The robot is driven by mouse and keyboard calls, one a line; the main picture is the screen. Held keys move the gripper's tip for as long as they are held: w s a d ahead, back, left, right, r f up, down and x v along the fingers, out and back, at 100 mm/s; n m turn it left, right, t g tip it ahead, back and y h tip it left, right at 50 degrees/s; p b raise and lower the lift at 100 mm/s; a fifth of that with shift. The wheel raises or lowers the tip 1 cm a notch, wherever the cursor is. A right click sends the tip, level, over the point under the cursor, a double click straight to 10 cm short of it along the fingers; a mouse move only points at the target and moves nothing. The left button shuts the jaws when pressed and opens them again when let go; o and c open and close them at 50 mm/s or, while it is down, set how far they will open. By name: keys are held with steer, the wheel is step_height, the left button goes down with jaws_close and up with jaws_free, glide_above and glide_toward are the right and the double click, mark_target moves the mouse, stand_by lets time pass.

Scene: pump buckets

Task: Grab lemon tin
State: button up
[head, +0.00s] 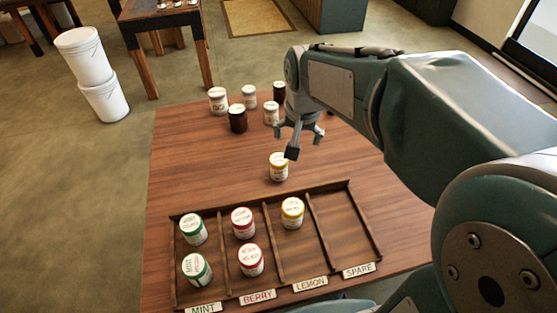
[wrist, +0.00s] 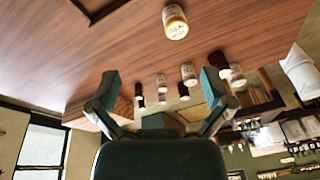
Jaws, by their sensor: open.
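A white tin with a yellow lid, a lemon tin (head: 278,168), stands upright on the bare table behind the tray. It also shows in the wrist view (wrist: 175,23), near the top edge. A second yellow-lidded tin (head: 292,213) stands in the tray compartment labelled LEMON. My gripper (head: 298,139) is open and empty. It is above the table, just behind and slightly right of the loose lemon tin in the head view. In the wrist view its fingers (wrist: 160,84) are spread wide with nothing between them. One finger appears close to the loose tin; contact cannot be told.
The wooden tray (head: 348,190) holds green-lidded tins (head: 193,229) under MINT and red-lidded tins (head: 243,223) under BERRY. SPARE is empty. Several white and dark jars (head: 237,118) stand at the table's back. White buckets (head: 84,57) stand on the floor at left.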

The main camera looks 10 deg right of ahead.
mark_target(276, 160)
steer(key=w+f+m+g, duration=0.1)
steer(key=w+f, duration=0.3)
steer(key=f, duration=0.1)
steer(key=w+f+m+g, duration=0.1)
steer(key=w+f+m, duration=0.1)
steer(key=w+f, duration=0.3)
steer(key=w+a+f+m, duration=0.1)
steer(key=w+f, duration=0.3)
steer(key=f, duration=0.1)
steer(key=shift+w+g, duration=0.4)
steer(key=f, duration=0.5)
steer(key=shift+a, duration=0.25)
steer(key=shift+a+f, duration=0.1)
steer(key=shift+f, duration=0.45)
steer(key=f, duration=0.3)
steer(key=d+f, duration=0.1)
steer(key=f, duration=0.1)
steer(key=shift+a, duration=0.1)
steer(key=c, duration=1)
